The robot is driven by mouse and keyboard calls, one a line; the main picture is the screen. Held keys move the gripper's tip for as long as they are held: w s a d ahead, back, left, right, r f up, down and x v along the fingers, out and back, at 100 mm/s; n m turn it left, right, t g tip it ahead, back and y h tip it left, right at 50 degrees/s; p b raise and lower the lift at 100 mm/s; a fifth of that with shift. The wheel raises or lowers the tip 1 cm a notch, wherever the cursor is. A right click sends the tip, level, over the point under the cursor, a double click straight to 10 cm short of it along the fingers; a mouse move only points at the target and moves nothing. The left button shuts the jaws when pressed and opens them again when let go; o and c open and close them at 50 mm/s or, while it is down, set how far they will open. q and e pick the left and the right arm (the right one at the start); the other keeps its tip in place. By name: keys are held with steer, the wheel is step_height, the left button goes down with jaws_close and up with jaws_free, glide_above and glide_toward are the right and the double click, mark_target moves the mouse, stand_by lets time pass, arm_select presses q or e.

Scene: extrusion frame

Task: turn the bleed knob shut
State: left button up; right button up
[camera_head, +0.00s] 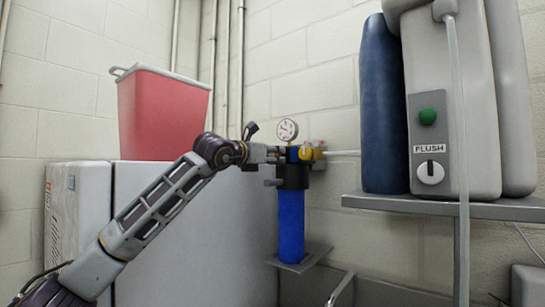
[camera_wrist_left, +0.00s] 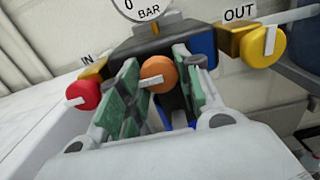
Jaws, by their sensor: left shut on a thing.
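In the left wrist view the orange bleed knob (camera_wrist_left: 158,74) sits in the middle of the filter head, below the gauge. Its pale pointer bar lies nearly level, slightly tilted. My left gripper (camera_wrist_left: 155,88) has its green-padded fingers on either side of this knob, shut on it. In the head view my left gripper (camera_head: 279,154) reaches the filter head from the left, and hides the orange knob. The blue filter bowl (camera_head: 291,213) hangs below the head. My right gripper is in neither view.
A red knob (camera_wrist_left: 84,95) marked IN is left of the fingers, a yellow knob (camera_wrist_left: 265,46) marked OUT right. The gauge (camera_head: 287,131) stands above. A red bin (camera_head: 163,115) is on the left cabinet. A shelf (camera_head: 450,207) at right carries a unit marked FLUSH (camera_head: 425,160).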

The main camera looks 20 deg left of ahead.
arm_select(q)
steer(key=shift+c, duration=0.6)
steer(key=shift+m, duration=0.3)
steer(key=m, duration=0.4)
steer(key=shift+b, duration=0.3)
steer(key=m, duration=0.4)
steer(key=shift+a+r, duration=0.1)
steer(key=m+p, duration=0.1)
steer(key=m, duration=0.7)
steer(key=shift+p, duration=0.35)
steer(key=shift+m, duration=0.6)
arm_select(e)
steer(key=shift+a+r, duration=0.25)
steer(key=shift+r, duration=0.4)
arm_select(q)
steer(key=shift+w, duration=0.1)
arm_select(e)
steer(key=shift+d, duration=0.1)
